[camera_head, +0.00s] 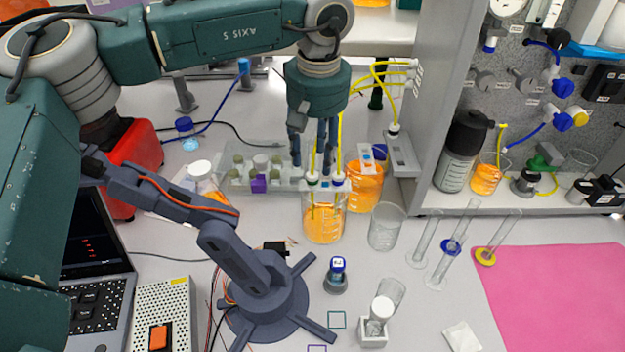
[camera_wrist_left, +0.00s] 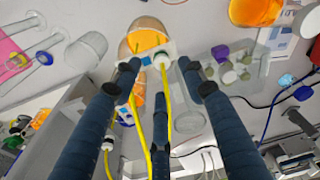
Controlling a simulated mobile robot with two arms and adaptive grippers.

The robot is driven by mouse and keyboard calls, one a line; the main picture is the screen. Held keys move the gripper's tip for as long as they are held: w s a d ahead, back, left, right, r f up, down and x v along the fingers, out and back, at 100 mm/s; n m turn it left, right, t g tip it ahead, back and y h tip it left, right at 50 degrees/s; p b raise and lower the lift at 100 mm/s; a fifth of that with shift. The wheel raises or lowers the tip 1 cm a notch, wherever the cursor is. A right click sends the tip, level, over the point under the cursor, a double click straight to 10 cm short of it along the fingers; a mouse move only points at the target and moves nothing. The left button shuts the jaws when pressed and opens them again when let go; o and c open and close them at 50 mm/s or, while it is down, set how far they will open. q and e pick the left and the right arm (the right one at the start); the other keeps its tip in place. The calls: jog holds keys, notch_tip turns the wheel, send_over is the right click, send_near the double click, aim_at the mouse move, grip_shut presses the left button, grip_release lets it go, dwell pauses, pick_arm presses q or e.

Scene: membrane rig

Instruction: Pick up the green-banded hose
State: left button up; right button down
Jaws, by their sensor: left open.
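Two yellow hoses stand in a holder over a beaker of orange liquid (camera_head: 323,222). The green-banded hose (camera_head: 312,179) has a white and green collar at the left; a blue-banded hose (camera_head: 337,180) is close to its right. In the left wrist view, a collar with a green edge (camera_wrist_left: 161,60) shows between the fingers, its yellow tube running down the picture. My left gripper (camera_head: 315,160) points down just above the collars, open, its fingers around the tubes. I cannot tell whether a finger touches a hose. My right gripper is not in view.
A grey vial rack (camera_head: 225,181) is just left of the hoses. A second orange beaker (camera_head: 364,190) stands close behind right, an empty beaker (camera_head: 386,228) to the right. A small dark arm (camera_head: 240,255) stands in front left. A grey cabinet wall (camera_head: 440,100) rises at right.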

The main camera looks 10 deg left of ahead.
aim_at(313, 174)
pick_arm(q)
jog(key=shift+a+f+p, duration=0.1)
jog(key=shift+f+p, duration=0.35)
jog(key=shift+f, duration=0.2)
jog(key=f+p, duration=0.1)
jog(key=f, duration=0.2)
jog(key=shift+w+a+f+p, duration=0.2)
jog(key=shift+f+p, duration=0.1)
jog(key=shift+p, duration=0.1)
jog(key=shift+f, duration=0.4)
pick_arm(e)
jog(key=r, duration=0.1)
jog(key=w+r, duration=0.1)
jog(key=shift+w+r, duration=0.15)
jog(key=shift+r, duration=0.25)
pick_arm(q)
jog(key=shift+c, duration=0.5)
jog(key=c, duration=0.9)
